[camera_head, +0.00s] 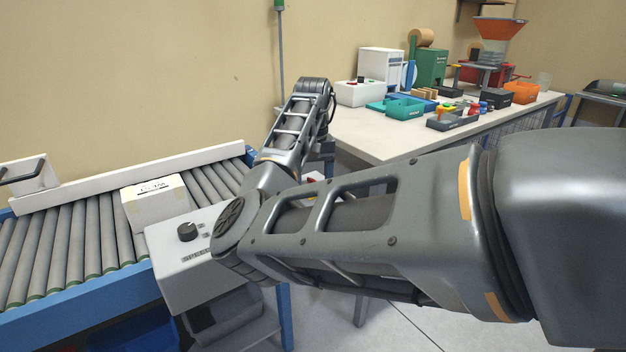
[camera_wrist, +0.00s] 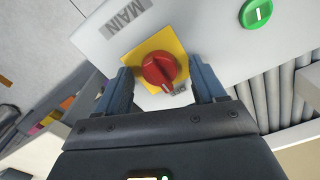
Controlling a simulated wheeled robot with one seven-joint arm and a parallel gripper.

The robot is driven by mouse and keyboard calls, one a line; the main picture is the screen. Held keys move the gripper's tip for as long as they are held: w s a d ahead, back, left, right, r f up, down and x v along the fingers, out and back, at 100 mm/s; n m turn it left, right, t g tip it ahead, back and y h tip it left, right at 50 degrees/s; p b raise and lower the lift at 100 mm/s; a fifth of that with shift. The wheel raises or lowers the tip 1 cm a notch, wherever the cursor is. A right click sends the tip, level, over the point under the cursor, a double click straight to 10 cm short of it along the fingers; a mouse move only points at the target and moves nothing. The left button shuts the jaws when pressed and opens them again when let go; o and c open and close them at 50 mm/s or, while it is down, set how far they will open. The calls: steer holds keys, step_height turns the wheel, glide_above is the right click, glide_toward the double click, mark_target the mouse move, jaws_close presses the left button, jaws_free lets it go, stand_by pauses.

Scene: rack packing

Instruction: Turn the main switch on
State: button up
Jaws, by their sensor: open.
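The main switch (camera_wrist: 159,71) is a red rotary knob on a yellow square plate. It is on a light grey panel (camera_wrist: 200,25), beside a label reading MAIN (camera_wrist: 127,15). My gripper (camera_wrist: 163,72) is open, with one finger on each side of the knob in the wrist view. I cannot tell whether the fingers touch it. A small label, partly hidden, shows at the plate's edge by the right finger. In the head view my arm hides most of the switch area; the control box (camera_head: 180,268) shows to its left.
A green button (camera_wrist: 256,14) sits on the same panel. A black speed knob (camera_head: 187,232) is on the box's left part. The roller conveyor (camera_head: 60,250) carries a white carton (camera_head: 156,204) beside the box. A cluttered worktable (camera_head: 375,143) stands behind at right.

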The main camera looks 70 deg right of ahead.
steer(key=shift+c, duration=0.3)
steer(key=c, duration=1)
steer(key=shift+m+p, duration=0.3)
steer(key=shift+p, duration=0.15)
steer(key=m+p, duration=0.2)
steer(key=m, duration=0.1)
steer(key=shift+r+p, duration=0.15)
steer(key=shift+p, duration=0.2)
steer(key=m+p, duration=0.3)
steer(key=m, duration=0.2)
steer(key=m+p, duration=0.2)
steer(key=m, duration=0.2)
steer(key=shift+m, duration=0.4)
steer(key=shift+m+p, duration=0.45)
steer(key=shift+m, duration=1.85)
steer(key=shift+f, duration=0.2)
